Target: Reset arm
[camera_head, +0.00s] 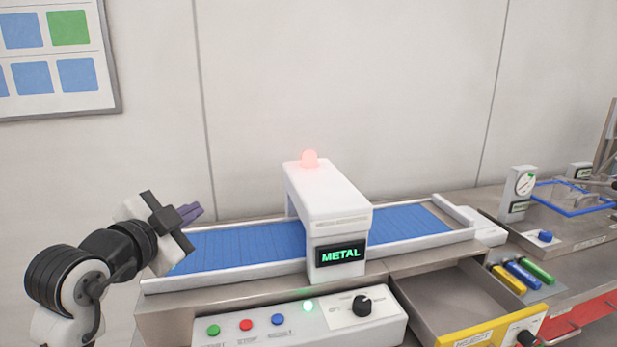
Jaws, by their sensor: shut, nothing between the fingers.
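My arm rises at the lower left, bent and raised in front of the wall at the left end of the conveyor. My gripper (190,212) is shut and empty, its dark fingers pointing right. It appears above or in front of the left end of the blue conveyor belt (260,242); the exact gap cannot be told. Nothing is held in it.
A white detector arch (328,192) spans the belt, with a lit red lamp (310,158) and a screen reading METAL (341,255). A button panel (295,325) stands in front. An open, empty-looking drawer (455,300) juts out at right.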

